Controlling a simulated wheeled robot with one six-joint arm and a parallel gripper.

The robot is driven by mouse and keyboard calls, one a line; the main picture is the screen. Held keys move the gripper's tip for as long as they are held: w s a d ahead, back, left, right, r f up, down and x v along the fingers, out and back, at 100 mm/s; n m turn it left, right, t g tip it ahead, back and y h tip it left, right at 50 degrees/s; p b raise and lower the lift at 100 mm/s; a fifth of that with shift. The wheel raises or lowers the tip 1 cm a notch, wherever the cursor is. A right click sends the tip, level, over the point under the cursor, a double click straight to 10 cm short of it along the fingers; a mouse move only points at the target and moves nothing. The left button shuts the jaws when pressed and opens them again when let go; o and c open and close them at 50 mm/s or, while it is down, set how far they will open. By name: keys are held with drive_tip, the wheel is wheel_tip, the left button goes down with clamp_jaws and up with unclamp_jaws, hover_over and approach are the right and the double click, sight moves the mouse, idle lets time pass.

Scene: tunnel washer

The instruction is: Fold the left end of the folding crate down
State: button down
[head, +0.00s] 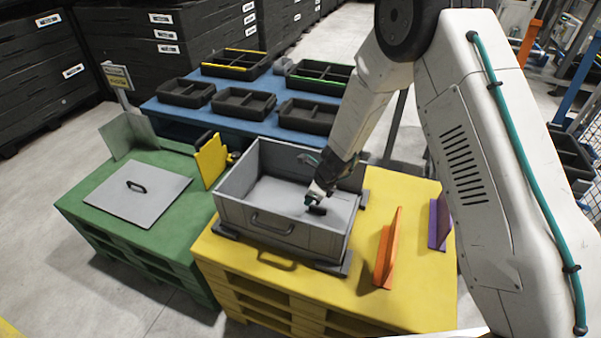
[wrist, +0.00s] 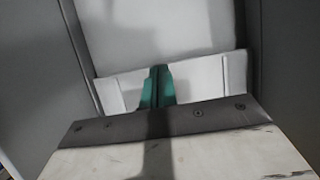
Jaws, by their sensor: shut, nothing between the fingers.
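The grey folding crate (head: 285,232) stands on a yellow pallet stand. Its front wall with a handle, its left end (head: 238,172) and its back wall stand upright. The crate's right side is partly hidden by my arm, so I cannot tell its state. My gripper (head: 316,209) is inside the crate's outline, right of the middle, pointing down, apart from the left end. In the wrist view my teal fingers (wrist: 157,86) are shut and empty, in front of a pale ribbed panel (wrist: 205,83). Whether they touch it I cannot tell.
An orange upright plate (head: 388,248) and a purple one (head: 439,222) stand right of the crate. A green stand (head: 105,225) with a grey handled panel (head: 137,191) and a yellow plate (head: 211,160) is left. A blue table behind holds black trays (head: 247,104).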

drive_tip(key=w+a+r, duration=0.3)
drive_tip(key=a+r, duration=0.3)
drive_tip(key=r, duration=0.4)
drive_tip(key=s+d+r+n+h, duration=0.1)
drive_tip(key=s+d+r+n, duration=0.6)
drive_tip(key=s, duration=0.6)
drive_tip(key=s+d+r+n+h, duration=0.1)
drive_tip(key=s+d+r+n, duration=0.7)
drive_tip(key=s+d+r, duration=0.2)
drive_tip(key=s+d+r+n+h, duration=0.2)
drive_tip(key=s+d+r+n, duration=0.5)
drive_tip(key=s+r, duration=0.5)
drive_tip(key=s+d, duration=0.2)
drive_tip(key=s, duration=0.2)
drive_tip(key=shift+s+d+r+n, duration=0.15)
drive_tip(key=shift+s+d+n, duration=0.05)
drive_tip(key=shift+d+n, duration=0.15)
